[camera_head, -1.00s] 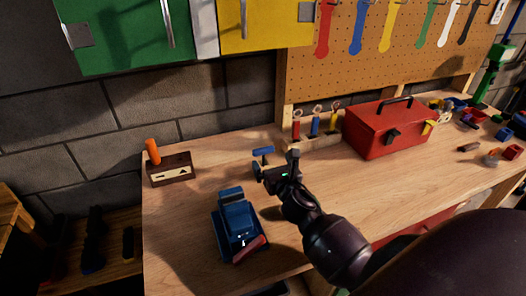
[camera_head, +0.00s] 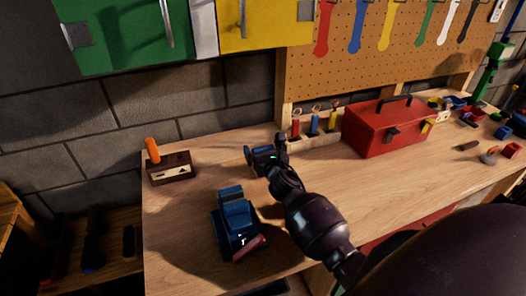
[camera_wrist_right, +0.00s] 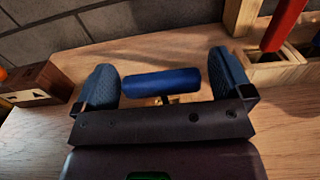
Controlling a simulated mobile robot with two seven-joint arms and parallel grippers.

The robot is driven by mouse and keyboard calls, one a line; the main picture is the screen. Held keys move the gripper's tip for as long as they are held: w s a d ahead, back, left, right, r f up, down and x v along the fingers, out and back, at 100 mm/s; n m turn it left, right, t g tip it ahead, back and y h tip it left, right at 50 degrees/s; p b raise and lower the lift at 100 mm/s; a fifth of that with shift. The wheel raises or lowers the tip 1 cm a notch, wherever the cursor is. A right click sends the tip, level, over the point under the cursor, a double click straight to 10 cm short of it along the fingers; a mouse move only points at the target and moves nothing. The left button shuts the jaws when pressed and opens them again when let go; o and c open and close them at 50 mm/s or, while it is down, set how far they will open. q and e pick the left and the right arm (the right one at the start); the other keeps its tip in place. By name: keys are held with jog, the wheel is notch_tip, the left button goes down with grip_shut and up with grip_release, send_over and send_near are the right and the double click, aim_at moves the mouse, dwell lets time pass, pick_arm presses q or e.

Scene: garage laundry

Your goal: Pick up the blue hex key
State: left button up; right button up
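The blue hex key (camera_wrist_right: 160,82) shows in the right wrist view as a blue cylindrical cross handle with a bit of metal shaft under it. It lies between the two blue-padded fingers of my right gripper (camera_wrist_right: 165,78). In the head view my right gripper (camera_head: 264,150) is low over the back middle of the workbench (camera_head: 340,205) and mostly hides the hex key. The lower part of the shaft is hidden. My left gripper is not in view.
A wooden holder (camera_head: 318,142) with red, blue and yellow handles stands right of the gripper, beside a red toolbox (camera_head: 385,132). A blue vise-like tool (camera_head: 236,222) is at the front left. A wooden block (camera_head: 170,170) with an orange handle is at the left.

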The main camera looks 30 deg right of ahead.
jog(key=c, duration=0.8)
jog(key=shift+o, duration=0.2)
notch_tip(320, 180, up, 26)
jog(key=p, duration=0.2)
jog(key=shift+p, duration=0.3)
dwell(0.5)
dwell(0.3)
